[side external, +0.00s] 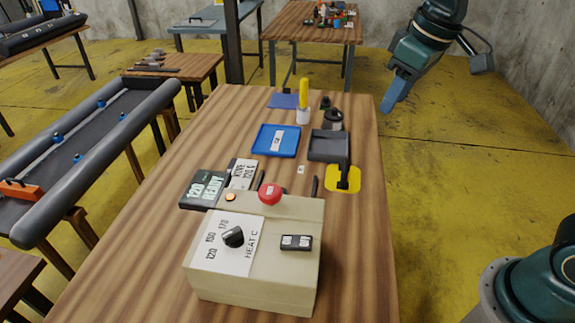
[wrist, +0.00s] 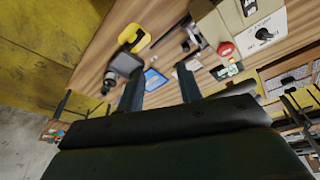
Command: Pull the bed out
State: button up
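A cream control box (side external: 270,225) with a heat dial (side external: 233,237) and a red button (side external: 270,194) stands at the bench's near end. No part is clearly recognisable as the bed. A grey and black mechanism beside the box shows in the wrist view (wrist: 192,38); the box mostly hides it in the side view. A dark grey block (side external: 328,145) sits behind a yellow pad (side external: 336,185) with a black piece on it. My gripper (side external: 394,98) is raised beyond the bench's right edge. In the wrist view its two fingers (wrist: 160,70) are apart with nothing between them.
A blue tray (side external: 276,141), a yellow-handled tool in a white holder (side external: 303,114) and dark display signs (side external: 203,189) share the bench. The floor right of the bench (side external: 460,165) is clear.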

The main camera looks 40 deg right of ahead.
jog(key=w+a+f+n+g, duration=0.1)
jog(key=w+a+f, duration=0.4)
jog(key=w+f, duration=0.3)
jog(key=w+a+f+n+g, duration=0.2)
jog(key=w+a+f, duration=0.4)
jog(key=w+f, duration=0.3)
jog(key=shift+w+a+n, duration=0.3)
jog(key=shift+w, duration=0.15)
jog(key=shift+f, duration=0.15)
notch_tip(320, 180, down, 13)
jog(key=shift+f, duration=0.2)
grip_shut()
